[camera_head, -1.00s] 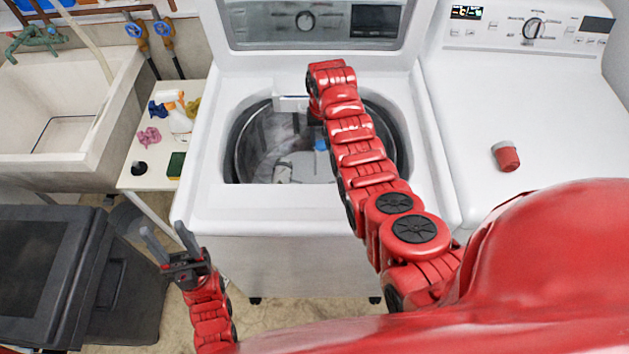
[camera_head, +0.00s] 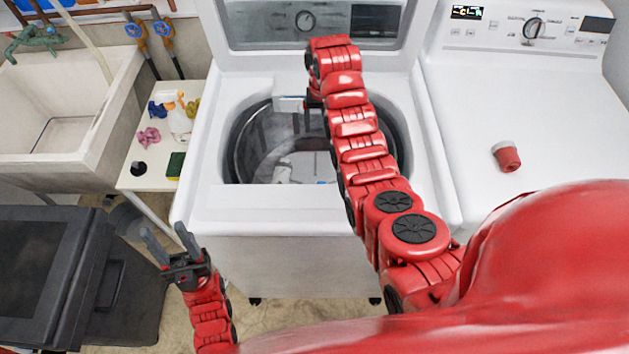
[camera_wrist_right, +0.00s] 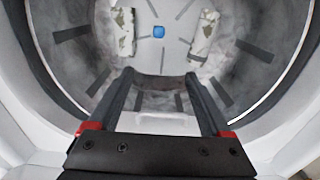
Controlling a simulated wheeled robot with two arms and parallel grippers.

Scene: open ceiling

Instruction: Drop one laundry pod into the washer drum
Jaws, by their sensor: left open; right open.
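The washer (camera_head: 240,207) stands open at the centre, its drum (camera_head: 262,150) showing through the top opening. A small blue laundry pod (camera_wrist_right: 158,32) lies down in the drum, between two pale patterned items (camera_wrist_right: 123,31) (camera_wrist_right: 203,34). My right gripper (camera_wrist_right: 162,78) is open and empty over the drum, with the pod beyond its fingertips and apart from them. In the head view my right arm hides part of the drum and the right fingertips are mostly hidden. My left gripper (camera_head: 164,238) is open and empty in front of the washer's left corner.
A red tub with a white lid (camera_head: 507,157) lies on the white machine (camera_head: 540,110) at right. A small side table (camera_head: 150,182) at left holds a spray bottle (camera_head: 180,122), a sponge (camera_head: 176,166) and cloths. A sink (camera_head: 90,120) is beyond.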

